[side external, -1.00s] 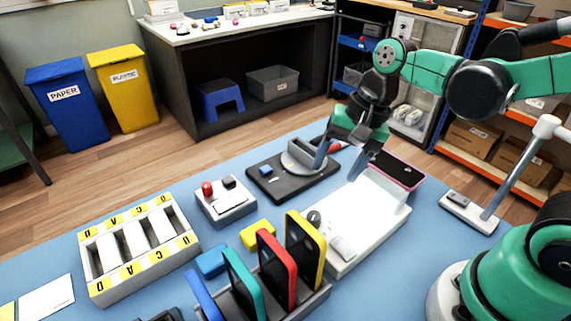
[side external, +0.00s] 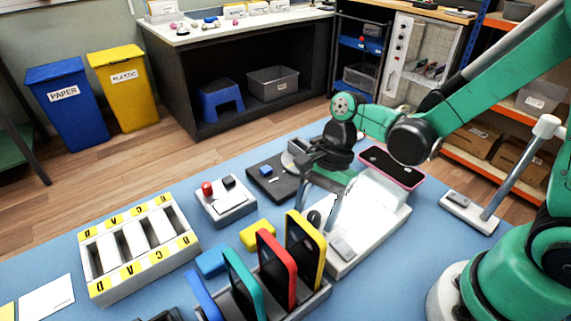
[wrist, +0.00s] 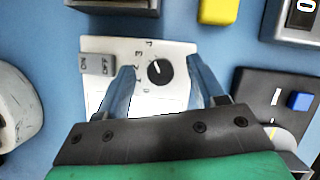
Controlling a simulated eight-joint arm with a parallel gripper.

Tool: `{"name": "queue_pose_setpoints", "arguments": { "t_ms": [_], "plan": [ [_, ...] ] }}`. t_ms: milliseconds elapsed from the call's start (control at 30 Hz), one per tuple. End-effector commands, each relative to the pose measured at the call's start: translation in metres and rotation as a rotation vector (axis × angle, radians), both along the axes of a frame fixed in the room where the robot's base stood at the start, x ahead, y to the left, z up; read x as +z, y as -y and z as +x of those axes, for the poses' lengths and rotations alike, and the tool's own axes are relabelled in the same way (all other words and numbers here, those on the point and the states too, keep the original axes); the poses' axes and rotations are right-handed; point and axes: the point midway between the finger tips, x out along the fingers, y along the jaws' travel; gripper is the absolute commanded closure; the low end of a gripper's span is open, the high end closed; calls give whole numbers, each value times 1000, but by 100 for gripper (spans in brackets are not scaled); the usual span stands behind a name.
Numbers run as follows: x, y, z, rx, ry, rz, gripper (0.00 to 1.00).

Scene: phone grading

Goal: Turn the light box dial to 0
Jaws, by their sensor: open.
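The white light box (side external: 362,225) stands on the blue mat, its panel bright. Its black round dial (side external: 314,218) is at the near left end and shows clearly in the wrist view (wrist: 160,72). Numbers run along the dial's left side, with 4 at the top and 0 at the bottom. Its pale mark points up and slightly left, toward the high numbers. My gripper (side external: 319,196) is open just above the dial. In the wrist view its fingertips (wrist: 162,68) lie left and right of the dial. I cannot tell whether they reach down around it.
The ON/OFF switch (wrist: 97,65) sits beside the dial. A pink-edged phone (side external: 391,167) lies at the box's far end. A rack with upright coloured phones (side external: 277,270) stands close in front. A black plate with a blue button (side external: 266,172) and a yellow block (side external: 257,234) are nearby.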

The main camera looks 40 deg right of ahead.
Motion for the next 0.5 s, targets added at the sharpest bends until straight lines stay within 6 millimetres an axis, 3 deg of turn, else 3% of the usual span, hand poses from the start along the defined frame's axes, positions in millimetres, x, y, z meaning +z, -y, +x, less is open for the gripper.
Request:
{"name": "queue_pose_setpoints", "arguments": {
  "t_ms": [233,433,500],
  "plan": [
    [-1,0,0,1,0,0,38],
    [-1,0,0,1,1,-1,95],
    [0,0,0,1,1,-1,100]
  ]
}}
